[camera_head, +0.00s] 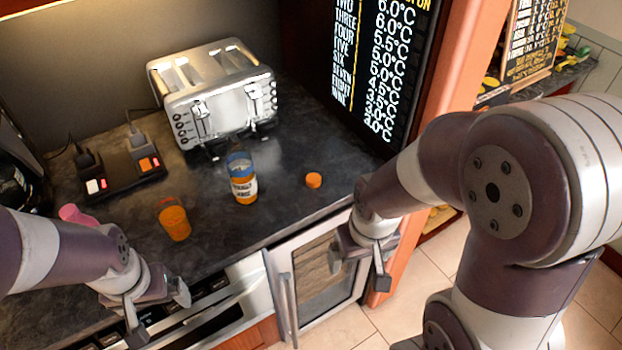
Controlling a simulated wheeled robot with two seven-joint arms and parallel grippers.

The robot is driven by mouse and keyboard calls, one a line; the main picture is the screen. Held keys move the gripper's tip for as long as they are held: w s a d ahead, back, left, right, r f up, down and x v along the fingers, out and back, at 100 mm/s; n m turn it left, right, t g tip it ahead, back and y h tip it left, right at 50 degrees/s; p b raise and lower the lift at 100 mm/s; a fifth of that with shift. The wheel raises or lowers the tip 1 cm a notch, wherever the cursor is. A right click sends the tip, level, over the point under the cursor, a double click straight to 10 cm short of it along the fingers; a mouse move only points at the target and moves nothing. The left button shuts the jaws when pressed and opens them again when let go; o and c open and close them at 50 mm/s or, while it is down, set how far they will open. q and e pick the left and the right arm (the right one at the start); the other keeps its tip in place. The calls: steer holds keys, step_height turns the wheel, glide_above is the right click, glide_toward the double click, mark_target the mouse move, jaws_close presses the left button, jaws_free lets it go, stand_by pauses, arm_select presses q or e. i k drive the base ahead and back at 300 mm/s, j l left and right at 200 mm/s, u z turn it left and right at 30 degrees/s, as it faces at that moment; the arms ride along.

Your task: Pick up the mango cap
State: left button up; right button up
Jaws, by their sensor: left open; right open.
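A small orange cap (313,180), which looks like the mango cap, lies on the dark countertop (285,215) near its right front part. A bottle (243,184) with an orange and white label and a blue upper part stands upright to its left. My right gripper (359,272) is open and empty, in front of the counter edge, below and to the right of the cap and apart from it. My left gripper (160,318) is open and empty at the counter's front edge on the left, far from the cap.
An orange cup (173,220) stands left of the bottle. A silver toaster (213,98) is at the back. A power strip (124,172) with plugs lies at left. A pink object (72,214) is partly hidden by my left arm. A glass-fronted door (322,278) is below the counter.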

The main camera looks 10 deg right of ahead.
mark_target(313, 180)
steer(key=u, duration=0.55)
steer(key=l+u, duration=0.4)
steer(key=k+l+u, duration=0.1)
steer(key=u, duration=0.25)
steer(key=k+l+u, duration=0.1)
steer(key=l+u, duration=0.3)
steer(key=k+l+u, duration=0.15)
steer(key=u, duration=0.25)
steer(key=k+l+u, duration=0.15)
steer(key=k+l, duration=0.6)
steer(key=l, duration=0.1)
